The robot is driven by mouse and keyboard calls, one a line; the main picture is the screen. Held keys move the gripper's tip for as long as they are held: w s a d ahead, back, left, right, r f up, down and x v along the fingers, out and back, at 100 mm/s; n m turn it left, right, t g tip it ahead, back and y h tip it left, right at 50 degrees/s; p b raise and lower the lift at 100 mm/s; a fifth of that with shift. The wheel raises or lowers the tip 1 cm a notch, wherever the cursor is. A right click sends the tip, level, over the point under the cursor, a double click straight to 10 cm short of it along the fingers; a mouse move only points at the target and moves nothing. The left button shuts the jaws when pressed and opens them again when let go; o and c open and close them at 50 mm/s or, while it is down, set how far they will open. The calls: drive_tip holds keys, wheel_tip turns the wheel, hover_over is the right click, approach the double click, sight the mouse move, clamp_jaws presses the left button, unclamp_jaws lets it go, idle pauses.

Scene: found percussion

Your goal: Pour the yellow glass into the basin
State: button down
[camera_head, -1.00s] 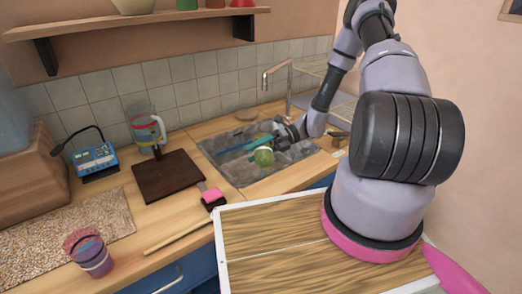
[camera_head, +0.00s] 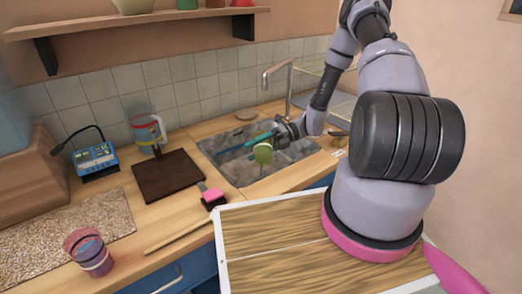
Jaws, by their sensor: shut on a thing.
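The yellow glass (camera_head: 263,153), yellow-green and small in the picture, is held over the basin (camera_head: 243,176), a grey marbled sink set into the wooden counter. My gripper (camera_head: 274,139) is shut on the glass, reaching in from the right. The glass looks tilted; its exact angle and its contents are too small to tell. The fingertips are partly hidden by the glass and the wrist.
A tall tap (camera_head: 279,76) stands behind the basin. A teal bar (camera_head: 258,138) shows by my gripper. To the left are a dark board (camera_head: 168,176), a clear jug (camera_head: 148,130), a blue device (camera_head: 95,157) and a purple-banded cup (camera_head: 91,254). A pink-topped block (camera_head: 212,196) lies in front.

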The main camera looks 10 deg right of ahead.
drive_tip(key=shift+w+d+r+m, duration=0.1)
drive_tip(key=shift+w+r+m, duration=0.25)
drive_tip(key=shift+w+m, duration=0.25)
idle(0.6)
drive_tip(key=shift+w+r+m+g+y+p, duration=0.2)
drive_tip(key=shift+r+m+g+y+p, duration=0.3)
drive_tip(key=shift+m, duration=0.3)
idle(0.8)
drive_tip(key=shift+r, duration=0.1)
